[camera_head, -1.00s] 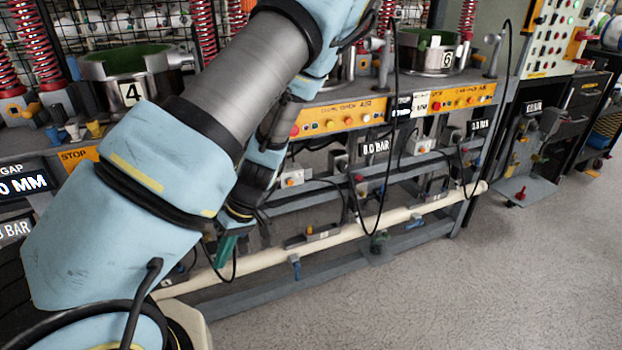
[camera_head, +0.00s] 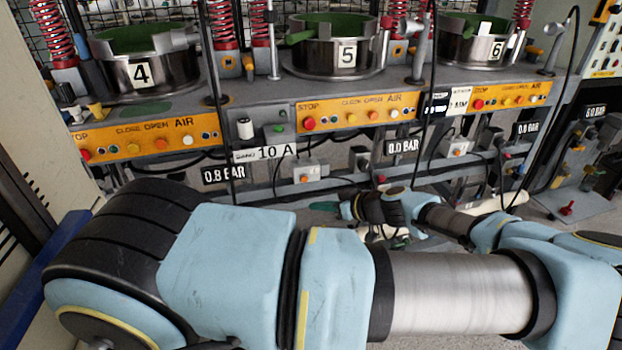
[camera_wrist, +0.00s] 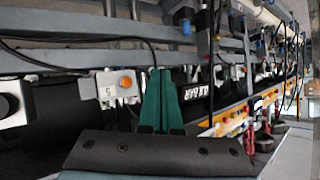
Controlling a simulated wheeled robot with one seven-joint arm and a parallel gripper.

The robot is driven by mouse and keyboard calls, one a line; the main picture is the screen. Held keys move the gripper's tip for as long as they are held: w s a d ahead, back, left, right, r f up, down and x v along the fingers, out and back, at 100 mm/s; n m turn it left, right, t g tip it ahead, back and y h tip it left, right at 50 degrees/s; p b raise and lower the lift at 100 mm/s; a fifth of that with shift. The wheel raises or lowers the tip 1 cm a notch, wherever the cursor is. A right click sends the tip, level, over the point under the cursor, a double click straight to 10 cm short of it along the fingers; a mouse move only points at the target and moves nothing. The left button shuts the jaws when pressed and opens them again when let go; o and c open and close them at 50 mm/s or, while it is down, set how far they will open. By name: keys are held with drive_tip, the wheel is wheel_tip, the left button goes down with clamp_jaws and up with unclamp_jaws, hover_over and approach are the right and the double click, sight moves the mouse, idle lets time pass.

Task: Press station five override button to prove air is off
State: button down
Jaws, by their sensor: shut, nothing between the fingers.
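Station five is the metal pot marked 5 (camera_head: 347,54), with a yellow STOP/CLOSE/OPEN/AIR panel (camera_head: 357,112) below it. Under that panel sits a small white box with an orange button (camera_head: 305,178). In the wrist view a white box marked 5 (camera_wrist: 108,92) carries an orange button (camera_wrist: 125,82). My gripper (camera_head: 325,206) is low in front of the station, its green tip close below the box in the picture. In the wrist view my shut green fingers (camera_wrist: 160,75) are empty, just right of the box and apart from the button.
Stations 4 (camera_head: 150,70) and 6 (camera_head: 470,40) flank station five. Displays read 0.8 BAR (camera_head: 223,174) and 0.0 BAR (camera_head: 403,147). Grey rails (camera_head: 255,193) and hanging black cables surround the button boxes. My arm crosses the foreground.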

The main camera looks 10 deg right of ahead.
sight(304, 179)
drive_tip(key=shift+w, duration=0.1)
drive_tip(key=w+a, duration=0.1)
drive_tip(key=w, duration=0.7)
drive_tip(key=shift+w+a+b, duration=0.15)
drive_tip(key=shift+w+b, duration=0.15)
drive_tip(key=shift+b, duration=0.15)
drive_tip(key=shift+w, duration=0.1)
idle(1.9)
drive_tip(key=shift+w+b, duration=0.3)
drive_tip(key=shift+b, duration=0.1)
drive_tip(key=shift+w+a+b, duration=0.1)
drive_tip(key=shift+w+b, duration=0.2)
drive_tip(key=shift+w, duration=0.15)
idle(0.5)
drive_tip(key=shift+s, duration=0.15)
idle(0.3)
drive_tip(key=shift+s, duration=0.75)
